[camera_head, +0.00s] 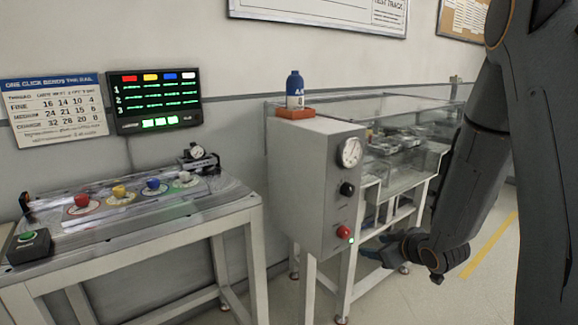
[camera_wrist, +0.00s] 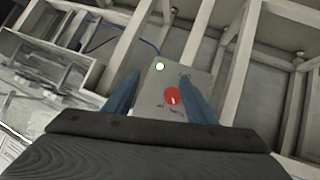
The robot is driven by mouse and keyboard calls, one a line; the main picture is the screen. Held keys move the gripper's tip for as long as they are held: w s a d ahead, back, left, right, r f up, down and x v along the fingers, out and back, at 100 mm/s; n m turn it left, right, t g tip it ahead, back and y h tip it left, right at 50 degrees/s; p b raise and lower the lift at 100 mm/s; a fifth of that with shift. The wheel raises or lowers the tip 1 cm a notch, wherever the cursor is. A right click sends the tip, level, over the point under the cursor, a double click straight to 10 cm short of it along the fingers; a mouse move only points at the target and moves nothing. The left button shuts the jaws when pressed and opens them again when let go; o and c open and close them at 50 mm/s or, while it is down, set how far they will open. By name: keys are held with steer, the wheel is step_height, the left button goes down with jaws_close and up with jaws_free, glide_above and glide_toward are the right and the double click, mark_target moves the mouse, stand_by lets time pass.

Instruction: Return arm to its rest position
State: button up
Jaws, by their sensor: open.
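My arm (camera_head: 473,165) hangs down at the right of the head view, in front of the glass-topped bench. My gripper (camera_head: 372,256) is at its lower end, to the right of the grey control box (camera_head: 300,180), near the box's red knob (camera_head: 343,232). In the wrist view the two blue fingers of my gripper (camera_wrist: 158,95) stand apart with nothing held between them. I cannot tell the exact distance from fingertips to knob.
A table with coloured knobs (camera_head: 120,192) stands at the left, below a dark display (camera_head: 155,100). A blue bottle (camera_head: 294,88) stands on an orange block on the box. The glass-topped bench (camera_head: 400,110) is behind my arm. Floor at the lower right (camera_head: 490,285) is clear.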

steer(key=s+a+r+m+g+h+p, duration=0.1)
steer(key=s+a+r+m+g, duration=0.1)
steer(key=s, duration=0.8)
steer(key=s+a+r+m+g+h+p, duration=0.1)
steer(key=s+r+g, duration=0.3)
steer(key=s, duration=0.6)
steer(key=s+a+r+m+g+h+p, duration=0.1)
steer(key=s+a+r+m+g+p, duration=0.1)
steer(key=s, duration=0.7)
steer(key=a+r+m+g, duration=0.1)
steer(key=g, duration=0.1)
steer(key=shift+s+a+r+m+g, duration=0.25)
steer(key=shift+s+a+m+g, duration=0.1)
steer(key=shift+s+m+g, duration=0.05)
